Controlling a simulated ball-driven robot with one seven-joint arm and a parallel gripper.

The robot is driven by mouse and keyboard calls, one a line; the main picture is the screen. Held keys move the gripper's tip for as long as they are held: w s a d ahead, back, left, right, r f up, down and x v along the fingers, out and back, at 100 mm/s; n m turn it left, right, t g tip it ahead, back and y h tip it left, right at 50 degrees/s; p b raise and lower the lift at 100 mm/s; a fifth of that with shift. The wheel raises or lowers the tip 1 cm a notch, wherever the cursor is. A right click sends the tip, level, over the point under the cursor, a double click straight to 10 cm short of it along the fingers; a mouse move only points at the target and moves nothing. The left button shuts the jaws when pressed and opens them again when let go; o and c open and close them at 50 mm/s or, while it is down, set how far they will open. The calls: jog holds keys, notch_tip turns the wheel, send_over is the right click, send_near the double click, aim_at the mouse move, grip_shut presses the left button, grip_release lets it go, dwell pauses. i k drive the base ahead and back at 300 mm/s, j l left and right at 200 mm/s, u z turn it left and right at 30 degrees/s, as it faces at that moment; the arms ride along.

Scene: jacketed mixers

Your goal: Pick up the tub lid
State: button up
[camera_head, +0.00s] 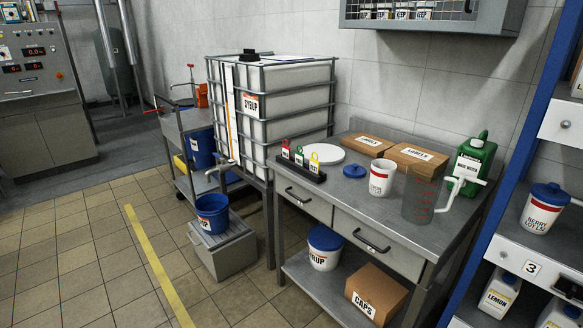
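A small round blue lid (354,171) lies flat on the steel worktable (290,177), just left of an open white tub (382,180) with a red and dark label. The lid is apart from the tub and nothing covers it. A larger flat white disc (321,154) lies behind it to the left; I cannot tell whether it is a lid or a plate. My gripper is not in view.
A rack of coloured tags (302,165), two cardboard boxes (416,158), a measuring jug (418,202) and a green canister (474,160) share the tabletop. A caged syrup tank (285,108) stands left. The tiled floor (85,255) at front left is clear.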

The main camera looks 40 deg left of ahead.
aim_at(355, 170)
jog(key=i+u, duration=0.15)
jog(key=u, duration=0.3)
jog(key=i+u, duration=0.1)
jog(key=u, duration=0.35)
jog(key=i+l+u, duration=0.1)
jog(key=u, duration=0.35)
jog(key=i+l+u, duration=0.1)
jog(key=u, duration=0.35)
